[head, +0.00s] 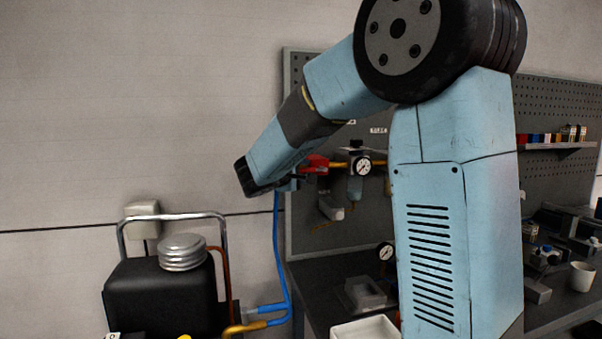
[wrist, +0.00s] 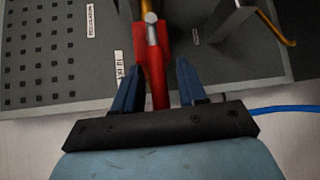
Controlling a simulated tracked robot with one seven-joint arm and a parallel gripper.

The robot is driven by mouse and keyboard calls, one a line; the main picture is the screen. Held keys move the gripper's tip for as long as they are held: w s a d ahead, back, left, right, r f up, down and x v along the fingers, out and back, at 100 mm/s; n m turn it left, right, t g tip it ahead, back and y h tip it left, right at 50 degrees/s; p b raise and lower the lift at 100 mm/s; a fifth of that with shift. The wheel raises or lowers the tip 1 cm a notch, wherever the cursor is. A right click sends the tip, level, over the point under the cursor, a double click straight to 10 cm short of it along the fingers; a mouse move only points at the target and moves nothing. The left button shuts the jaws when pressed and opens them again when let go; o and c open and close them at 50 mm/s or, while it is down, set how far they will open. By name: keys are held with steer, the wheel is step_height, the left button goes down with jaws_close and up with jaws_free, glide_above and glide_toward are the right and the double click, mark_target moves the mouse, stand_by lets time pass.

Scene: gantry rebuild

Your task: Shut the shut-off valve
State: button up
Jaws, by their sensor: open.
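The shut-off valve shows a red lever (wrist: 158,88) in the wrist view, running up the picture to a silver bolt head. A red part of the valve (head: 315,162) also shows in the head view, on the air line in front of the pegboard. My gripper (wrist: 161,68) is open, with one blue finger on each side of the lever in the picture. Gaps show between the lever and both fingers. I cannot tell how deep the fingers reach. In the head view my gripper (head: 290,184) is at the valve's left, partly hidden by my arm.
A pressure gauge (head: 362,166) sits right of the valve. A blue hose (head: 277,240) hangs below it, towards a black tank (head: 160,295) at lower left. The pegboard (head: 300,220) stands behind. The bench (head: 540,315) holds a white cup (head: 583,277) at right.

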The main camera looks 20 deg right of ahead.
steer(key=shift+c, duration=0.2)
jaws_close()
